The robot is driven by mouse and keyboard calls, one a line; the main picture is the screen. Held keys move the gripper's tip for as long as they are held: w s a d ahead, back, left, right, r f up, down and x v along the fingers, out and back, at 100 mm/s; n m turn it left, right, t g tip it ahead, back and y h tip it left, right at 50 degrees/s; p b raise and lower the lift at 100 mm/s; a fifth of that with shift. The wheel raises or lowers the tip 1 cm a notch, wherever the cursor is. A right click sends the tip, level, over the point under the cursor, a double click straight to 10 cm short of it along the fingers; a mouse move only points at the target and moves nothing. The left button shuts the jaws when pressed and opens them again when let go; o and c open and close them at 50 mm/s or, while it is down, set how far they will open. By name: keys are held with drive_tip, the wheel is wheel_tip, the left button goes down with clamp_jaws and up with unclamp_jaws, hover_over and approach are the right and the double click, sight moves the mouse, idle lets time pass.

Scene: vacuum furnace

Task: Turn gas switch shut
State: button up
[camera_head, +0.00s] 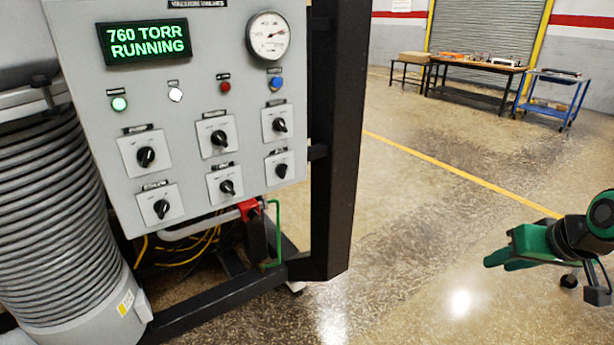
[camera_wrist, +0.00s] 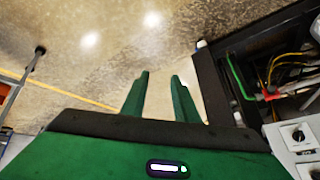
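A grey control panel (camera_head: 88,95) carries several black rotary switches on white plates in two rows, among them an upper-left one (camera_head: 146,157), an upper-middle one (camera_head: 218,138) and a lower-right one (camera_head: 281,171). Their small labels are too blurred to read, so I cannot tell which is the gas switch. My green gripper (camera_head: 492,262) is at the lower right in the head view, well apart from the panel. In the wrist view its two fingers (camera_wrist: 157,82) are spread with only floor between them. One switch (camera_wrist: 298,135) shows at the right edge there.
The display (camera_head: 146,40) reads "760 TORR RUNNING". A gauge (camera_head: 268,36) and several buttons sit above the switches. A black frame post (camera_head: 335,140) stands at the panel's right. A red part (camera_head: 249,209) and green pipe (camera_head: 277,232) are below. Floor between post and gripper is clear.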

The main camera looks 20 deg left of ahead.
drive_tip(key=w+a+n+t+y, duration=0.25)
drive_tip(key=w+a, duration=0.25)
drive_tip(key=a, duration=0.6)
drive_tip(key=t+y, duration=0.3)
drive_tip(key=y, duration=0.6)
approach(283, 171)
drive_tip(key=x, duration=0.7)
drive_tip(key=shift+w, duration=0.45)
drive_tip(key=shift+f+n, duration=0.1)
drive_tip(key=shift+n, duration=0.15)
clamp_jaws()
